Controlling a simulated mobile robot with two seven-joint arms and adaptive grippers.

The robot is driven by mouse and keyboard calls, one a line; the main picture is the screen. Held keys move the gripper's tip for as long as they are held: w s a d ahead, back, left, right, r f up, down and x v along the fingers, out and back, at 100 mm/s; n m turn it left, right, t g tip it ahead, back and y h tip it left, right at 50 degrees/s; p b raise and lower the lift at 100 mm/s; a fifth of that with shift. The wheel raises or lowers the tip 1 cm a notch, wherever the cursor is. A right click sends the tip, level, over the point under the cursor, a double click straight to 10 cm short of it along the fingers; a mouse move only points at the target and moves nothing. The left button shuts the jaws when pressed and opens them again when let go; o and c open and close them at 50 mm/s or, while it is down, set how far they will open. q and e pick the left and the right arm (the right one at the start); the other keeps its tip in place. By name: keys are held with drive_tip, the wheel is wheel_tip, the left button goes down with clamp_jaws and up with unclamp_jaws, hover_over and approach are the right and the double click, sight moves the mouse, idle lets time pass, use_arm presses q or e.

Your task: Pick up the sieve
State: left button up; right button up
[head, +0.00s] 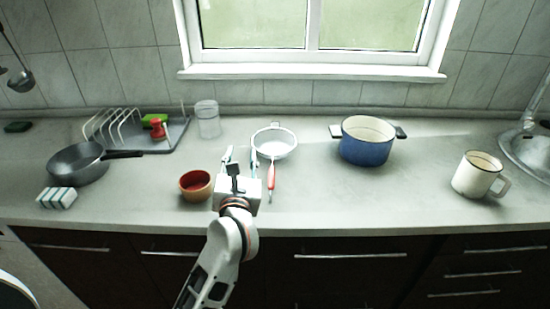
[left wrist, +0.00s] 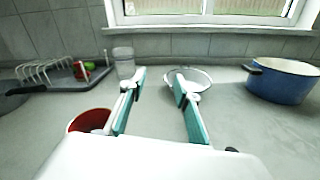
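The sieve (head: 274,146) lies on the counter in the head view, a round white-rimmed bowl with a red handle pointing toward the front edge. My left gripper (head: 241,156) is just left of the handle, with its fingers spread and nothing between them. In the left wrist view the sieve bowl (left wrist: 195,77) shows beyond the right finger, which covers part of it. The open left gripper (left wrist: 160,78) has teal pads there. The red handle cannot be made out in that view. My right gripper is not in view.
A red-brown bowl (head: 195,186) stands close left of my left gripper. A blue pot (head: 366,148) and white mug (head: 477,177) stand to the right. A clear jar (head: 208,122), dish rack (head: 170,134) and frying pan (head: 78,164) are left. Counter between sieve and mug is mostly clear in front.

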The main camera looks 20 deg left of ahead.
sight(271, 174)
use_arm(q)
drive_tip(key=d+f+n+g+h, duration=0.1)
drive_tip(key=d+f, duration=0.1)
drive_tip(key=w+d+f+n+g+h, duration=0.1)
drive_tip(key=d+f, duration=0.1)
drive_tip(key=d+f+n+g+h, duration=0.1)
drive_tip(key=d+f, duration=0.1)
drive_tip(key=shift+w+f+g, duration=0.25)
drive_tip(key=shift+f+g, duration=0.05)
drive_tip(key=shift+f, duration=0.1)
drive_tip(key=shift+w+d+f+h, duration=0.15)
drive_tip(key=shift+w+f+h, duration=0.05)
drive_tip(key=shift+h, duration=0.2)
drive_tip(key=x, duration=0.7)
drive_tip(key=shift+d+f, duration=0.1)
drive_tip(key=shift+f, duration=0.1)
clamp_jaws()
